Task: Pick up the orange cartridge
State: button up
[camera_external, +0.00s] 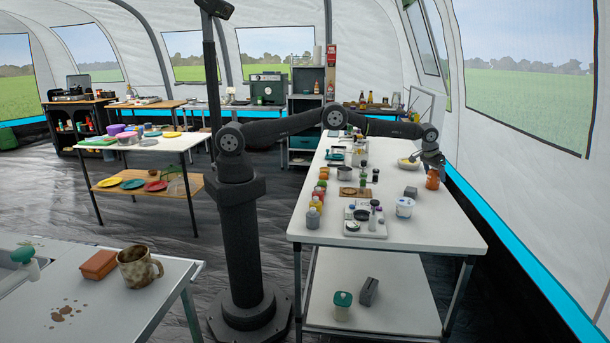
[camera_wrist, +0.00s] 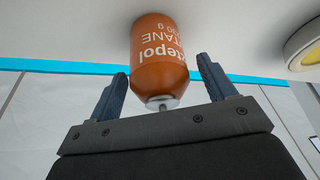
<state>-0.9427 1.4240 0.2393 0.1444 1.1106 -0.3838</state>
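The orange cartridge (camera_wrist: 160,55) stands on the white table, close to my gripper (camera_wrist: 168,82). White lettering shows on its side, and its metal valve end points toward the gripper in the wrist view. My gripper is open, with one finger on each side of the cartridge's valve end. I see gaps beside it and cannot tell of any contact. In the external view the cartridge (camera_external: 433,178) is near the table's right edge, with my gripper (camera_external: 434,160) just above it. Its upper end is partly hidden there.
The white table (camera_external: 440,230) holds a yellow-filled bowl (camera_external: 409,162), a grey block (camera_external: 411,192) and a white tub (camera_external: 405,207) near the cartridge. Bottles and jars (camera_external: 316,205) line its left side. The tent wall is close on the right.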

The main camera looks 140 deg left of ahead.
jog(key=c, duration=1)
jog(key=shift+r, duration=0.1)
jog(key=shift+r, duration=0.45)
notch_tip(320, 180, up, 3)
jog(key=shift+w+d+r, duration=0.1)
jog(key=shift+r, duration=0.1)
jog(key=w+d+r, duration=0.4)
jog(key=d+r, duration=0.2)
jog(key=d, duration=0.4)
jog(key=shift+w+d+r, duration=0.25)
jog(key=shift+r, duration=0.05)
